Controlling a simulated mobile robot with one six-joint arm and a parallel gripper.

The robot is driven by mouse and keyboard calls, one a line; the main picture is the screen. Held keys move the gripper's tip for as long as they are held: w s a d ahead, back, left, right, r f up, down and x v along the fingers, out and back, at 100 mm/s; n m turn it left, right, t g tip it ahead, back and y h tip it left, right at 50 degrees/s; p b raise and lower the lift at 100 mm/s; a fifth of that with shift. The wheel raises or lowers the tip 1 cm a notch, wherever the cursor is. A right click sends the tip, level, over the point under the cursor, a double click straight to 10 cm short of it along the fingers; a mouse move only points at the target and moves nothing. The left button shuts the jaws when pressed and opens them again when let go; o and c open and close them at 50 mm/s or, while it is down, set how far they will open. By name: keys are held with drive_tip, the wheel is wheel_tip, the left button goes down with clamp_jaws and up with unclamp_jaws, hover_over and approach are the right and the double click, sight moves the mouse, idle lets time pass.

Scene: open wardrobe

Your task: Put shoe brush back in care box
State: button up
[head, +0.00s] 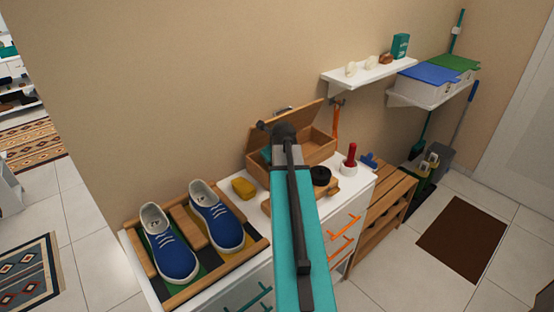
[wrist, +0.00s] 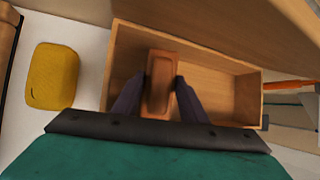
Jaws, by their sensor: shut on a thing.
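The care box is an open wooden box (head: 321,149) on the white cabinet top, its lid (head: 262,142) raised against the wall. In the wrist view I look down into the box (wrist: 225,84). My gripper (wrist: 160,92) has its two dark fingers on either side of the shoe brush (wrist: 160,84), a brown wooden block, and is shut on it. The brush is over or inside the left half of the box; I cannot tell whether it touches the floor. In the head view my arm hides the brush and the fingertips.
A yellow sponge (wrist: 52,77) lies left of the box. A black round tin (head: 320,176) and a red-handled item (head: 350,158) stand in front and right. Blue shoes (head: 170,245) sit on a wooden tray at the left. A wall shelf (head: 362,77) is above right.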

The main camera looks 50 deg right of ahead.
drive_tip(key=shift+w+d+f, duration=0.1)
drive_tip(key=shift+d+f, duration=0.1)
drive_tip(key=shift+f, duration=0.35)
drive_tip(key=shift+w+d+f+p, duration=0.1)
drive_tip(key=shift+d+p, duration=0.1)
drive_tip(key=shift+p, duration=0.15)
drive_tip(key=shift+w+d+r+m+g+y+p, duration=0.15)
drive_tip(key=shift+d+g+y+p, duration=0.25)
drive_tip(key=shift+y+p, duration=0.6)
drive_tip(key=shift+w+d+r+m+g+y+p, duration=0.15)
drive_tip(key=shift+d+m+g+y+p, duration=0.2)
drive_tip(key=shift+y+p, duration=0.65)
drive_tip(key=shift+s+a+f+p, duration=0.15)
drive_tip(key=shift+f+p, duration=0.35)
drive_tip(key=shift+f, duration=0.55)
drive_tip(key=shift+f, duration=0.1)
drive_tip(key=o, duration=0.9)
drive_tip(key=shift+r, duration=0.2)
drive_tip(key=shift+b+v, duration=1.5)
drive_tip(key=shift+v, duration=4.45)
drive_tip(key=shift+a, duration=0.15)
